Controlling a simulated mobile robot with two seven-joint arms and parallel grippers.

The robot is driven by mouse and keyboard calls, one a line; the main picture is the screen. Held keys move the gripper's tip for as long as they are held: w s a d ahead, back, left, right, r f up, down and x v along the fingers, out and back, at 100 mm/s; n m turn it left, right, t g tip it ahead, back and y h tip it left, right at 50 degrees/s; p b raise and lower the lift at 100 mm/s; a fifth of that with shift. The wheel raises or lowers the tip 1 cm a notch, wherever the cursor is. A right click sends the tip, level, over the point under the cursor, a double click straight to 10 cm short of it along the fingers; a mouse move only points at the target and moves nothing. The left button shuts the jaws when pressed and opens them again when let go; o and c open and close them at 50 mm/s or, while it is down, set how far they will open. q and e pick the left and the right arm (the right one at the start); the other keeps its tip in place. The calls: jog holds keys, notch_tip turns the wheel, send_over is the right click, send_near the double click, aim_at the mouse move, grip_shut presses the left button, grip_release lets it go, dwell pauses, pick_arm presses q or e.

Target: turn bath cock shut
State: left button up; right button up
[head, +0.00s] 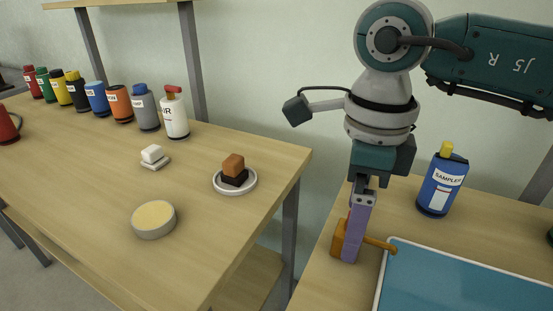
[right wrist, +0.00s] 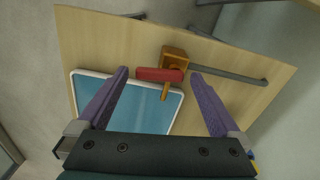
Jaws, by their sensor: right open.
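The bath cock is an orange block (right wrist: 176,55) with a red handle (right wrist: 158,75) and a short orange spout (right wrist: 165,92) pointing toward the blue bath (right wrist: 140,108). My left gripper is not in view.
A grey pipe (right wrist: 230,74) runs from the cock's block along the bench. A blue sampler bottle (head: 442,182) stands behind the bath (head: 470,282). The left table holds several bottles, a round tin (head: 153,219) and a dish (head: 251,184) with blocks. A gap separates the tables.

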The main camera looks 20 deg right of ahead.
jog(key=c, duration=1.2)
jog(key=shift+c, duration=0.2)
